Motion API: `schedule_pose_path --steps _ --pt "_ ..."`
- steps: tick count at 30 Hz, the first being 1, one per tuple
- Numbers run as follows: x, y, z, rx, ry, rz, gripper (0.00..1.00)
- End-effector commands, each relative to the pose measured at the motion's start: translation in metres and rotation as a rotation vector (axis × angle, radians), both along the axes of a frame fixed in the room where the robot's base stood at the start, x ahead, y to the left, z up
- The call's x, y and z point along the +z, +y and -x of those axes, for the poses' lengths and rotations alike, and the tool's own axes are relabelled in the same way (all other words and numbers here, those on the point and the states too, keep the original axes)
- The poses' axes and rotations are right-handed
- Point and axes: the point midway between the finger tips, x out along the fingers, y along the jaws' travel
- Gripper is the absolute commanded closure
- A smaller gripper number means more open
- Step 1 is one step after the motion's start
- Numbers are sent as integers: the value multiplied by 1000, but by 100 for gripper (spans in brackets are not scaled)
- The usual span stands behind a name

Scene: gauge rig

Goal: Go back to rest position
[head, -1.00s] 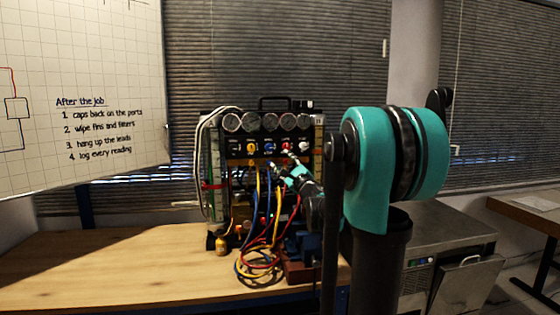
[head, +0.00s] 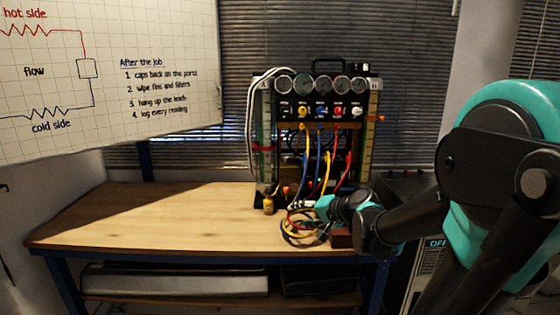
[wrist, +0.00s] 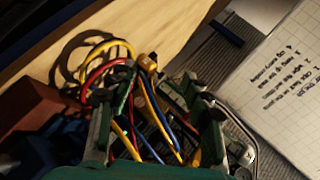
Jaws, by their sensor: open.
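My gripper (head: 308,208) is open in front of the lower part of the gauge rig (head: 318,112), near the coiled leads. In the wrist view its two fingers (wrist: 153,105) stand apart, with the rig and its red, yellow and blue leads (wrist: 150,120) visible between and beyond them. Nothing is clearly held between the fingers. My arm comes in from the right in the head view. The rig stands upright on the bench with a row of round gauges, coloured knobs and hanging hoses. I cannot tell whether the fingers touch the leads.
The wooden bench (head: 150,222) has clear room at its left. A small yellow bottle (head: 268,205) stands before the rig. A reddish-brown block (head: 341,238) sits close to my gripper. A whiteboard (head: 110,80) hangs at the left; a grey machine (head: 425,275) is partly behind my arm.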

Motion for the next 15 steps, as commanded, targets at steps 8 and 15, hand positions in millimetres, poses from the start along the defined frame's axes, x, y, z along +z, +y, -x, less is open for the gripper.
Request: schedule_pose_path --steps 8,15 --pt "-114 -54 111 186 140 569 50" --pt "-155 -109 167 263 240 879 50"
